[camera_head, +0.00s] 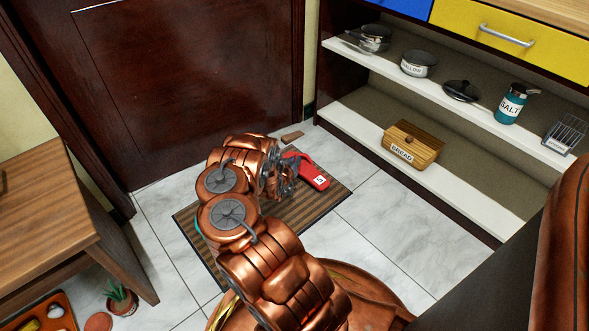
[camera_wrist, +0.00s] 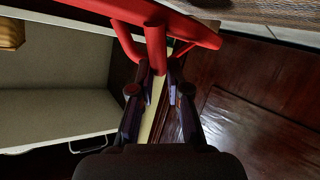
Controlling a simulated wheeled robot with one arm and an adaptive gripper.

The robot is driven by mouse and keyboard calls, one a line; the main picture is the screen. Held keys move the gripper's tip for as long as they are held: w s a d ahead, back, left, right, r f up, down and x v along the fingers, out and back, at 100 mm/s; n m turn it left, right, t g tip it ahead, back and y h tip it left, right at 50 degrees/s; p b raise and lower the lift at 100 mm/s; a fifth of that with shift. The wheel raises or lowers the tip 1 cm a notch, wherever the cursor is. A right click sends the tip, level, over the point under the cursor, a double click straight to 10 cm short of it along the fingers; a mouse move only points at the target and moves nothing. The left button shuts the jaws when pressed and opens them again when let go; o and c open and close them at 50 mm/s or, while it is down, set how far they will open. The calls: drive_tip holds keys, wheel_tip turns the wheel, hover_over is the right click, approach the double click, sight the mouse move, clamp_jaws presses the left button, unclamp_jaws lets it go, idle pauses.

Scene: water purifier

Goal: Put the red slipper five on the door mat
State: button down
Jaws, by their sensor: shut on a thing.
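The red slipper (camera_head: 314,174) with a white "5" label shows in the head view over the far right part of the brown striped door mat (camera_head: 325,196). My gripper (camera_head: 284,180) is at the slipper's left end, partly hidden by my copper arm. In the wrist view, my gripper (camera_wrist: 158,75) is shut on the slipper's straps, and the red slipper (camera_wrist: 185,22) spans the top. The mat (camera_wrist: 270,12) shows at the top right corner. I cannot tell whether the slipper touches the mat.
A dark door (camera_head: 190,80) stands behind the mat, with a small brown wedge (camera_head: 291,136) near its foot. An open shelf unit (camera_head: 450,185) with a bread box (camera_head: 413,146) is at the right. A wooden table (camera_head: 55,215) is at the left. Tiles right of the mat are clear.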

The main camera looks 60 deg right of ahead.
drive_tip(key=shift+w+d+f, duration=0.1)
drive_tip(key=shift+w+d, duration=0.1)
drive_tip(key=shift+w, duration=0.15)
wheel_tip(320, 180, down, 4)
drive_tip(key=b, duration=0.3)
drive_tip(key=shift+r, duration=0.25)
drive_tip(key=c, duration=1.1)
unclamp_jaws()
drive_tip(key=shift+c, duration=0.2)
